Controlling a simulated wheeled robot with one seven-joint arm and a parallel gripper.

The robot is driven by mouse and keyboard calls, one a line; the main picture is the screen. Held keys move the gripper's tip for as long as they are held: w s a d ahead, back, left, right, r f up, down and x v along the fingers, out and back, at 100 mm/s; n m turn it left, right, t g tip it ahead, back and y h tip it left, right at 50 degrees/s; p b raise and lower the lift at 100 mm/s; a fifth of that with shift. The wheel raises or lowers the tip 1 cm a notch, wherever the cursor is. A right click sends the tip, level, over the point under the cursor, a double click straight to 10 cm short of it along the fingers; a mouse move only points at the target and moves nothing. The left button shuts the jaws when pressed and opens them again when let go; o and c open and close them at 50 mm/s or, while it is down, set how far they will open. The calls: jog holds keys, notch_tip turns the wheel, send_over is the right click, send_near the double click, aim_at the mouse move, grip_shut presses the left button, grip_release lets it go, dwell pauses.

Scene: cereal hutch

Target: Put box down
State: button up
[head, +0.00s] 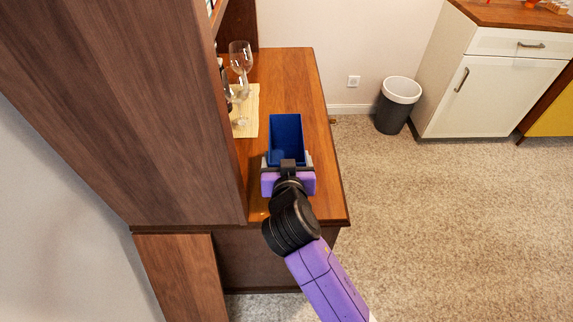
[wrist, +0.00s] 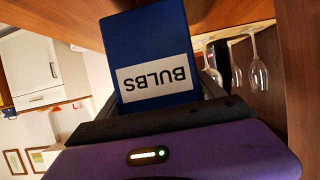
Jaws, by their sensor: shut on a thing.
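A blue open-topped box (head: 287,128) is in my gripper (head: 288,166), over the wooden counter of the hutch (head: 300,80). In the wrist view the box (wrist: 150,45) shows a white label reading "BULBS", and my gripper (wrist: 160,107) is shut on it. I cannot tell whether the box's underside touches the counter. The near end of the box is hidden behind my gripper in the head view.
Wine glasses (head: 241,58) stand on a pale mat (head: 251,110) left of the box. The hutch's tall side panel (head: 140,90) rises close on the left. Counter space is clear behind the box. A bin (head: 397,100) stands on the floor to the right.

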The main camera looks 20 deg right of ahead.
jog(key=shift+f, duration=1.15)
jog(key=shift+f, duration=0.15)
jog(key=o, duration=1.5)
jog(key=shift+r, duration=0.25)
jog(key=v, duration=1.2)
